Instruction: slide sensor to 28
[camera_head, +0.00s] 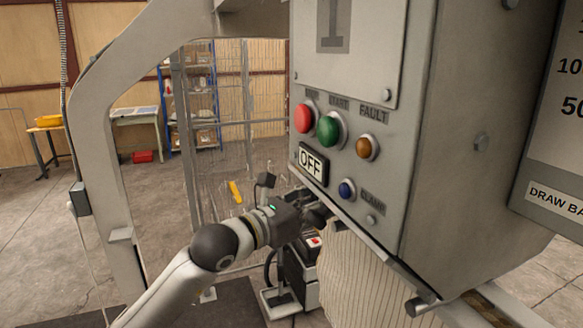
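My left arm comes in from the bottom left, and my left gripper (314,214) is at the lower left edge of the grey control box (455,130). The fingers are dark, small and partly hidden by the wrist and the box edge, so I cannot tell whether they are open or hold anything. Just below the gripper is a small dark and grey unit (301,272) with a red mark on a white top. I cannot tell whether it is the sensor. No scale reading 28 is visible. My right gripper is not in view.
A grey curved frame (92,130) stands at left. A pale ribbed sheet (365,285) hangs below the box. A sign (553,200) is cut off at right.

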